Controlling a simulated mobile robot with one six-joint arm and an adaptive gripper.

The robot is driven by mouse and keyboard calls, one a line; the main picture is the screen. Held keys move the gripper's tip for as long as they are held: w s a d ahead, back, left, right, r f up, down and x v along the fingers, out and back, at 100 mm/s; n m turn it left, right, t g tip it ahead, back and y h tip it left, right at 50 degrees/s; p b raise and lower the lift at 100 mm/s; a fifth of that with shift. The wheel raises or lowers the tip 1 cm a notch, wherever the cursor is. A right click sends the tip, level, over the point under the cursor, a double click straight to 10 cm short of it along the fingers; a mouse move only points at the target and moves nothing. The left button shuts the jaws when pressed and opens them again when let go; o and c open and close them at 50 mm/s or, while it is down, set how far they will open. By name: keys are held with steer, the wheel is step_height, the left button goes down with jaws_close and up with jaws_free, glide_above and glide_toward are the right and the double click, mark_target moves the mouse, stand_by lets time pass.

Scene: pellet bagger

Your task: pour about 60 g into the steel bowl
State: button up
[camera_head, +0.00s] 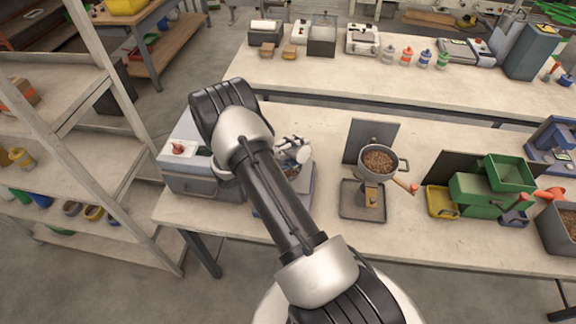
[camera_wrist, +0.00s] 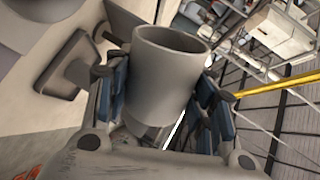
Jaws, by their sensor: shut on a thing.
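My gripper (camera_wrist: 165,95) is shut on a plain grey cup (camera_wrist: 165,75), with a blue-padded finger on each side of it. The cup's open rim shows in the wrist view; its contents cannot be made out. In the head view my gripper (camera_head: 290,148) is small and partly behind my arm, above a blue-grey bench unit (camera_head: 308,190). Some brown pellets (camera_head: 291,172) show just below the gripper there, in a vessel mostly hidden. A pale curved rim (camera_head: 221,172) shows left of my arm. I cannot tell which of these is the steel bowl.
A green machine (camera_head: 475,195) and a grey pellet bin (camera_head: 553,230) are further right. A grey box machine (camera_head: 195,185) stands left. The bench front is mostly clear.

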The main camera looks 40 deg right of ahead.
steer(key=shift+w+r+n+g+p, duration=0.15)
steer(key=shift+w+r+n+p, duration=0.1)
steer(key=shift+r+n+p, duration=0.3)
steer(key=shift+w+r+n+g+p, duration=0.2)
steer(key=shift+r+n+p, duration=0.15)
steer(key=shift+r, duration=0.4)
stand_by(1.9)
steer(key=shift+w+r+n+h, duration=0.1)
steer(key=shift+w+n+h, duration=0.05)
steer(key=shift+n+h, duration=0.15)
stand_by(0.7)
